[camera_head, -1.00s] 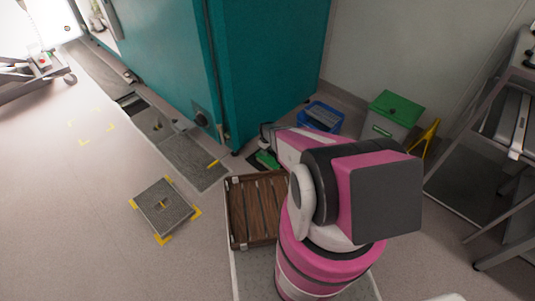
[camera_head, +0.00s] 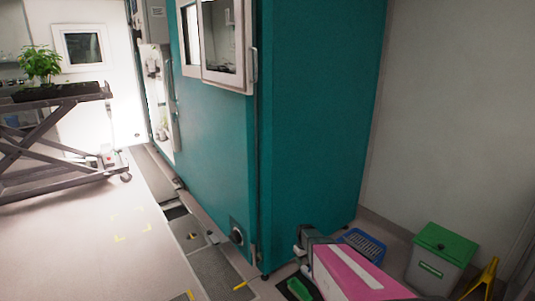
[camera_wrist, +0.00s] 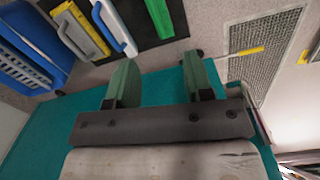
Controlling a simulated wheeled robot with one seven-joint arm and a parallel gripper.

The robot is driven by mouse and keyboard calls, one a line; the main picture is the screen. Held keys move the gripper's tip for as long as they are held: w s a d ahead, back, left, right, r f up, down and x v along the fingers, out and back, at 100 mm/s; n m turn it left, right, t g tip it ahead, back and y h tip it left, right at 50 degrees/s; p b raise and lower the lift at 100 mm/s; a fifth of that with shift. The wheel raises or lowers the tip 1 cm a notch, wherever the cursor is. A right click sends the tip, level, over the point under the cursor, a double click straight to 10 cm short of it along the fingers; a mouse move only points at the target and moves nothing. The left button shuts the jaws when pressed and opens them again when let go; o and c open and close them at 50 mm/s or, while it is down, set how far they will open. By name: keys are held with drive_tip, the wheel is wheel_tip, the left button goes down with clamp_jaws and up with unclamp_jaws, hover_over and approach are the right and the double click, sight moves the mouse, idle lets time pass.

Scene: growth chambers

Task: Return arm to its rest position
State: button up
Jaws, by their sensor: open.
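My gripper (camera_wrist: 160,82) is open and empty in the wrist view, with its two green-tipped fingers well apart. The teal wall of the growth chamber (camera_wrist: 155,95) shows behind and between the fingers. In the head view, my pink and grey arm (camera_head: 350,272) reaches in from the bottom right, low in front of the teal chamber (camera_head: 320,130). The fingertips cannot be made out there. Whether the gripper touches anything cannot be told.
A blue basket (camera_head: 362,243) and a green-lidded grey bin (camera_head: 440,255) stand near the arm, with a yellow stand (camera_head: 484,277) beside the bin. A green brush (camera_wrist: 160,15) lies on a black mat. A lift cart (camera_head: 60,140) holds a plant (camera_head: 40,63). Floor at left is clear.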

drive_tip(key=s+r+m, duration=0.2)
drive_tip(key=s+r, duration=0.6)
drive_tip(key=r, duration=0.3)
drive_tip(key=s+r+m, duration=0.3)
drive_tip(key=s+r, duration=0.6)
drive_tip(key=r, duration=0.3)
drive_tip(key=shift+s, duration=0.1)
drive_tip(key=shift+c, duration=0.4)
